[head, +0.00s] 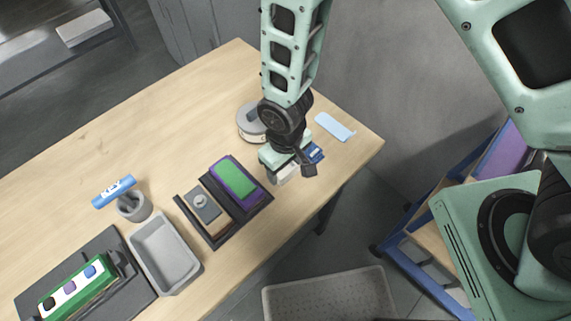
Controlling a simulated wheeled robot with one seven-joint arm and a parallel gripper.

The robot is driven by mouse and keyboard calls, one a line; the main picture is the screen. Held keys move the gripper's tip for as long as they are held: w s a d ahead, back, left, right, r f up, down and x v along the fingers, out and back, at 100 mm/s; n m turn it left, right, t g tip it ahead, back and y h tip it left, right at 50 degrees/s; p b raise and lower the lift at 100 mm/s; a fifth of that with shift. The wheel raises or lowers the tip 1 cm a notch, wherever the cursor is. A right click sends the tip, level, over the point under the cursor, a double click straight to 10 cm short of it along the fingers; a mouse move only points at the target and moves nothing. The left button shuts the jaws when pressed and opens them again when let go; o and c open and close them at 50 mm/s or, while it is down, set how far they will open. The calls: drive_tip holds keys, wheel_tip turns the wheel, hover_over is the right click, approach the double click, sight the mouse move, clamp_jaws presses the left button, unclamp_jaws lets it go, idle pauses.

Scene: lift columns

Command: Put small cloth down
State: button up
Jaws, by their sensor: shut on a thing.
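My gripper (298,171) hangs low over the right part of the wooden table, near its front edge. It is shut on a small blue and white thing (316,153), which seems to be the small cloth. The wrist and fingers hide much of it. I cannot tell whether it touches the table.
A light blue flat piece (335,127) lies near the right corner. A round grey container (250,122) stands behind my wrist. A dark tray (219,242) with green and purple pads is left, beside a grey bin (186,281). A perforated crate (330,300) sits below the table.

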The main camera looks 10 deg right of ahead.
drive_tip(key=shift+f, duration=0.5)
drive_tip(key=shift+f, duration=0.1)
drive_tip(key=shift+f, duration=0.15)
drive_tip(key=o, duration=0.9)
drive_tip(key=shift+r, duration=0.2)
